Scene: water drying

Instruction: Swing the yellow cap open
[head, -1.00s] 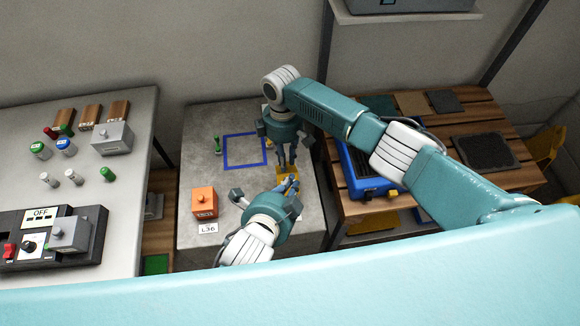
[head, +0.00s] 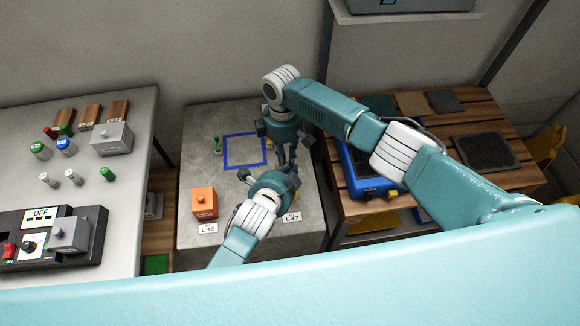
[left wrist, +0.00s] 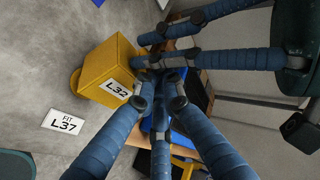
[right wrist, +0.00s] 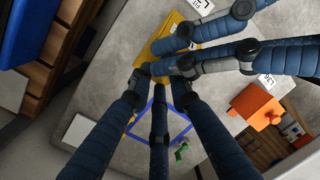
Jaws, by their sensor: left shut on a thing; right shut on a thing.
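The yellow cap (left wrist: 106,66) is a box-like piece with an L32 label and a round yellow part at its lower left in the left wrist view. It also shows beyond the fingers in the right wrist view (right wrist: 160,45). My left gripper (head: 293,179) reaches in from the front and is shut at the cap. My right gripper (head: 288,164) points down from behind, shut, with its fingertips meeting the cap's edge. The fingers of both grippers are close together; the exact contact points are hidden.
An orange box (head: 204,203) stands left on the grey stone table (head: 185,238), with L36 and L37 labels (head: 291,217) at the front. A blue square outline (head: 227,152) and a small green piece (head: 218,146) lie behind. A blue case (head: 352,175) stands on the right wooden table.

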